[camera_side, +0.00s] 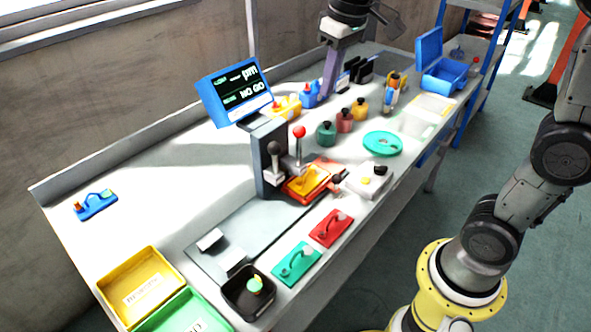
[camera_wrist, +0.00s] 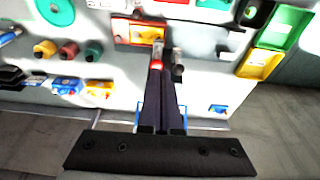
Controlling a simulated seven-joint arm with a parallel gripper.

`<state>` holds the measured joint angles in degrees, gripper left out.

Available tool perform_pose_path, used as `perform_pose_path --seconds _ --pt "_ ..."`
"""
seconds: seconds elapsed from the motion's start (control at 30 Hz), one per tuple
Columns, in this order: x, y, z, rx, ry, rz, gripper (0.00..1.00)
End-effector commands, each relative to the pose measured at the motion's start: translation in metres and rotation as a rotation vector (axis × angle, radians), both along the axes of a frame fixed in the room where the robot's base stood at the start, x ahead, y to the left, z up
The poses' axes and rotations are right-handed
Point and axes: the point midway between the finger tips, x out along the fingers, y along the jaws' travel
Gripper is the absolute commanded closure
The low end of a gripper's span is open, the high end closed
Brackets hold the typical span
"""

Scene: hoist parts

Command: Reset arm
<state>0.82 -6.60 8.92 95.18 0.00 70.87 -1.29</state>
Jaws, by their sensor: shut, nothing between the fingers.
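My gripper (camera_side: 326,94) hangs down over the back of the bench, behind the small parts. Its dark fingers (camera_wrist: 160,82) are together with nothing between them. In the side view, its tips are close to a blue block (camera_side: 309,95), and I cannot tell whether they touch. A press with a red-knobbed lever (camera_side: 299,131) stands in the middle of the bench, left of my gripper in the side view. An orange fixture (camera_side: 310,180) lies at its foot and also shows in the wrist view (camera_wrist: 138,32).
A blue display (camera_side: 234,90) stands beside the press. Several coloured knobbed weights (camera_side: 326,134), a green disc (camera_side: 383,144) and an open blue box (camera_side: 446,72) are on the bench. Yellow (camera_side: 140,254) and green bins are at the near left. The left bench surface is mostly clear.

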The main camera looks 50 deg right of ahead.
Motion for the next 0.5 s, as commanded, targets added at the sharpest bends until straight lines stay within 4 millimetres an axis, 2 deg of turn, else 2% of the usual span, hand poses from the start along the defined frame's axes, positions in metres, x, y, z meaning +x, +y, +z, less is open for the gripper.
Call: perform_pose_path --seconds 0.03,0.1,0.23,0.4,0.5 --pt "-0.022 0.001 0.008 0.000 -0.036 0.001 1.00" --pt "-0.049 0.002 0.013 -0.001 -0.080 0.002 1.00" --pt "-0.099 0.003 0.009 0.000 -0.160 0.002 1.00" --pt "-0.157 0.005 -0.018 0.002 -0.252 0.002 1.00" --pt "-0.177 0.005 -0.039 0.003 -0.280 0.000 1.00"
